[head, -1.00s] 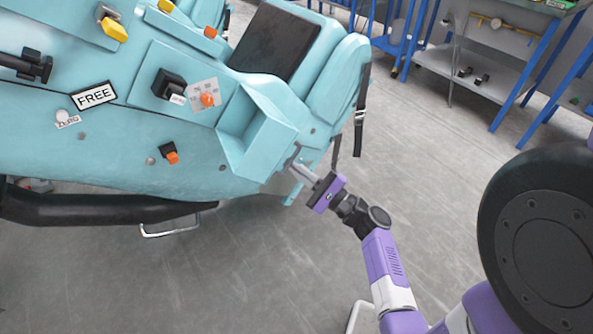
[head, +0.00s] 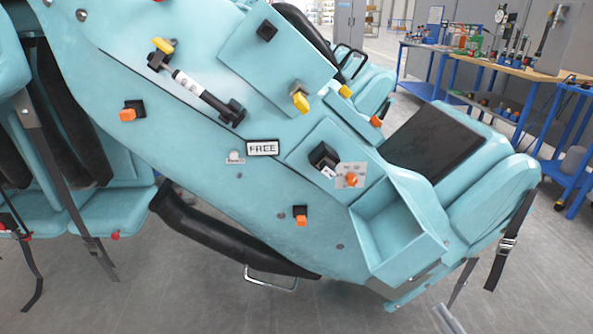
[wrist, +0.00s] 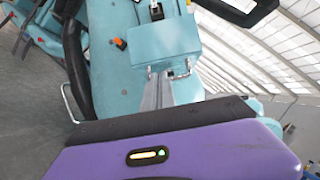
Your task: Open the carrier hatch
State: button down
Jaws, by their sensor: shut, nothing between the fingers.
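The teal coaster carrier (head: 190,140) fills the left and middle of the head view. A raised teal panel (head: 262,60) with a yellow latch (head: 300,99) is on its upper side. A smaller panel (head: 330,150) carries a black knob (head: 323,157) and an orange dial (head: 351,180). I cannot tell for sure which panel is the hatch.
A FREE label (head: 263,148) and a black gas strut (head: 200,95) are on the carrier's side. A black padded bar (head: 225,235) and a wire handle (head: 270,279) stick out below. A blue-legged workbench (head: 520,90) stands back right. Grey floor is clear at lower right.

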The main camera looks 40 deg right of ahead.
notch_tip(320, 180, down, 11)
jog(key=n+g+h, duration=0.3)
jog(key=n+g, duration=0.2)
jog(key=g, duration=0.4)
jog(key=s+a+r+n+t+y, duration=0.1)
jog(key=s+a+r+n+y, duration=0.15)
jog(key=a+r+n, duration=0.6)
jog(key=s+a+r+n+y, duration=0.2)
jog(key=s+a+r+n, duration=0.3)
jog(key=a, duration=0.6)
jog(key=s+a+r+n+t+y, duration=0.1)
jog(key=s+a+r+n+y, duration=0.2)
jog(key=a+n, duration=0.65)
notch_tip(320, 180, up, 15)
jog(key=h+p, duration=0.1)
jog(key=p, duration=1.3)
jog(key=shift+w+m, duration=0.2)
jog(key=shift+m, duration=0.2)
jog(key=c, duration=1.8)
grip_release()
jog(key=shift+a+r, duration=0.1)
jog(key=shift+r, duration=0.1)
jog(key=shift+c, duration=0.2)
jog(key=shift+o, duration=0.4)
